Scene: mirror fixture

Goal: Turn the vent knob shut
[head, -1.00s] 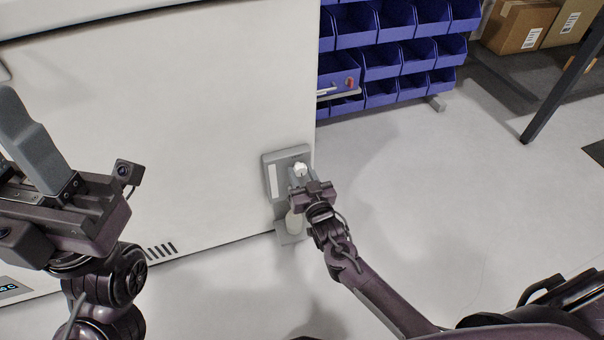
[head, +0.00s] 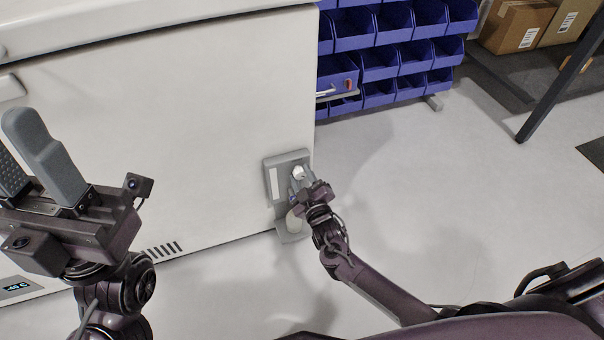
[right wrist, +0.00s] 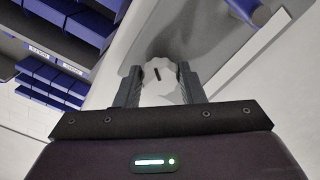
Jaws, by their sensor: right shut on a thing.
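The vent knob (head: 298,172) is a small white scalloped knob on a grey plate (head: 272,163) low at the right end of the white cabinet. In the right wrist view the knob (right wrist: 160,76) has a short dark mark on its face, standing nearly upright with a slight tilt. My right gripper (head: 302,182) is at the knob, and in the wrist view its two fingers (right wrist: 160,90) close on the knob's opposite sides. My left gripper (head: 35,160) is raised at the left, its two fingers apart and empty, away from the knob.
The large white cabinet (head: 170,120) fills the left and middle. Blue bins (head: 385,60) stand behind it. Cardboard boxes (head: 530,25) are at the top right, near a dark table leg (head: 550,105). The pale floor (head: 440,200) on the right is largely clear.

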